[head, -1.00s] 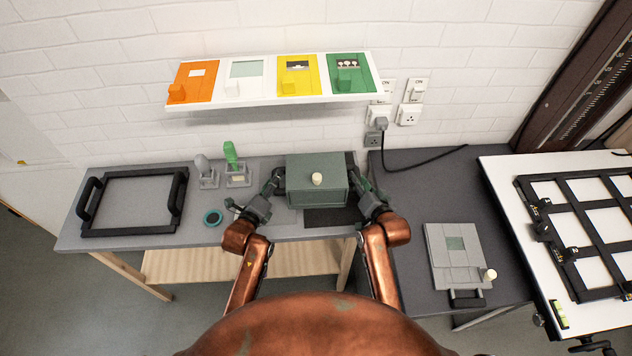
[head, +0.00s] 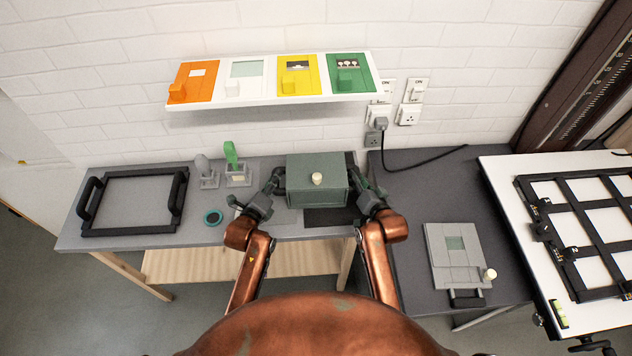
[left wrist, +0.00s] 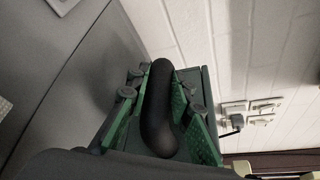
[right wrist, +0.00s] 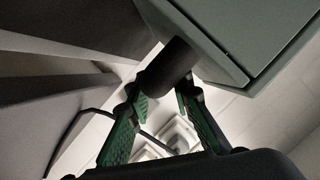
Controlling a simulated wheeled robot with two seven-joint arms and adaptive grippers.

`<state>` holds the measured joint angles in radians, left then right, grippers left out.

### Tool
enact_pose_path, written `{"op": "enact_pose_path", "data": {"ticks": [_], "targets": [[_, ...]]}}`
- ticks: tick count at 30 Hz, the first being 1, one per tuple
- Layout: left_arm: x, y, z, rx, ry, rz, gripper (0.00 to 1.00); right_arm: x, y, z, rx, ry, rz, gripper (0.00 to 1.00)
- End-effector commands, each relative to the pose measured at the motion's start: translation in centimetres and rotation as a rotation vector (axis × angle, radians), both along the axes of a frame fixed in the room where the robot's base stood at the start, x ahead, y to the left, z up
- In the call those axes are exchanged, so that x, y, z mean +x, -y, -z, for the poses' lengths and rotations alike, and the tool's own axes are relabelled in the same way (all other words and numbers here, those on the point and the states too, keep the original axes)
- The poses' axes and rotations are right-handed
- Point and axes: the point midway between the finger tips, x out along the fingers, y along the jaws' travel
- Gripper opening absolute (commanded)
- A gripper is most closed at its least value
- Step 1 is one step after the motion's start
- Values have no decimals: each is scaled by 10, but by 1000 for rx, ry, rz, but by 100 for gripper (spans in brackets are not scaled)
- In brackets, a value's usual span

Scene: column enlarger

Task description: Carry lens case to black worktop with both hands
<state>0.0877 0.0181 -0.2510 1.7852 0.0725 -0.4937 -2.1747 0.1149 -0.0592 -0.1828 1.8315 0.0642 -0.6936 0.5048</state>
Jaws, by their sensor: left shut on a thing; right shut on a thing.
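The lens case is a grey-green box (head: 316,183) with a cream knob on its front, in the middle of the head view. My left gripper (head: 273,188) is at its left side and my right gripper (head: 362,190) at its right side. In the left wrist view my left gripper (left wrist: 160,112) is shut on a black curved handle (left wrist: 160,105). In the right wrist view my right gripper (right wrist: 164,92) is shut on a dark handle (right wrist: 168,66) beside the case (right wrist: 235,40). The black worktop (head: 410,178) is to the right.
A grey panel (head: 457,260) lies on the worktop. A shelf (head: 270,103) hangs above. A cable crosses the worktop's back.

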Motion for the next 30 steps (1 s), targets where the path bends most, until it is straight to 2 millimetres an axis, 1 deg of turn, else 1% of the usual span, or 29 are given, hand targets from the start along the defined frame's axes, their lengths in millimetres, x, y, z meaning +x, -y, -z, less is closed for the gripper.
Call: {"op": "enact_pose_path", "data": {"ticks": [17, 18, 25, 30], "targets": [[0, -1, 1, 1, -2, -1, 0, 0, 0, 0, 0, 2, -1, 0], [1, 0, -5, -1, 10, 0, 0, 1, -1, -6, 2, 12, -1, 0], [1, 0, -7, -1, 10, 0, 0, 1, -1, -8, 1, 13, -1, 0], [1, 0, -16, -1, 11, -1, 0, 1, -1, -17, 1, 15, -1, 0]]}}
